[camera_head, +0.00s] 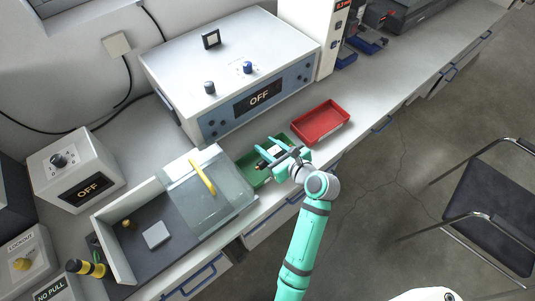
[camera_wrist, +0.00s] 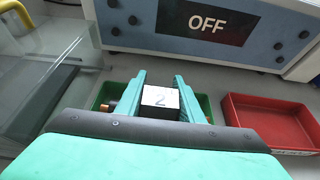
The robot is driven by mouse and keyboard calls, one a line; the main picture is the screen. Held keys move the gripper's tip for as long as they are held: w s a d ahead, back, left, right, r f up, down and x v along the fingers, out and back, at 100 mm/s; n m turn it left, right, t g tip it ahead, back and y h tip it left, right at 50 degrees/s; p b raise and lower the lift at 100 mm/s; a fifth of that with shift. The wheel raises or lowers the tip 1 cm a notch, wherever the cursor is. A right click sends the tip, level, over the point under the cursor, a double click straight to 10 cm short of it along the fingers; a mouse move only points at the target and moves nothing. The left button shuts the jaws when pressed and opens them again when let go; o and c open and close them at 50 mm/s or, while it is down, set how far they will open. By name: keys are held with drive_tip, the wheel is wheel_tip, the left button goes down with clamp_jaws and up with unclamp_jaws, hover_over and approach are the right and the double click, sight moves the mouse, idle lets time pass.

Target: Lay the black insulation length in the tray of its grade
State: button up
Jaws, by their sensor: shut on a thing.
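My gripper (camera_head: 270,158) is over the green tray (camera_head: 246,174), its fingers shut on a block with a white face marked "2". In the wrist view this block (camera_wrist: 160,98) sits between the fingers. It appears to be part of the black insulation length, whose dark, copper-coloured end (camera_wrist: 108,106) shows left of the left finger. The fingers hide its middle. I cannot tell whether it touches the tray floor. The green tray also shows in the wrist view (camera_wrist: 204,104). The red tray (camera_head: 320,122) is to the right, empty, with a pale label on its front.
A glass-covered bench fixture (camera_head: 208,190) with a yellow handle stands close left of the green tray. A large grey instrument (camera_head: 232,60) reading OFF stands behind the trays. The bench's front edge is close in front. A black chair (camera_head: 490,220) stands on the floor at right.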

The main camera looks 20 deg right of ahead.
drive_tip(key=shift+f, duration=2.65)
drive_tip(key=shift+f, duration=0.2)
drive_tip(key=o, duration=1.1)
drive_tip(key=shift+r, duration=0.15)
drive_tip(key=shift+s+d+r, duration=0.1)
drive_tip(key=shift+s, duration=0.1)
drive_tip(key=v, duration=1.1)
drive_tip(key=shift+s+r, duration=0.15)
drive_tip(key=shift+s, duration=0.15)
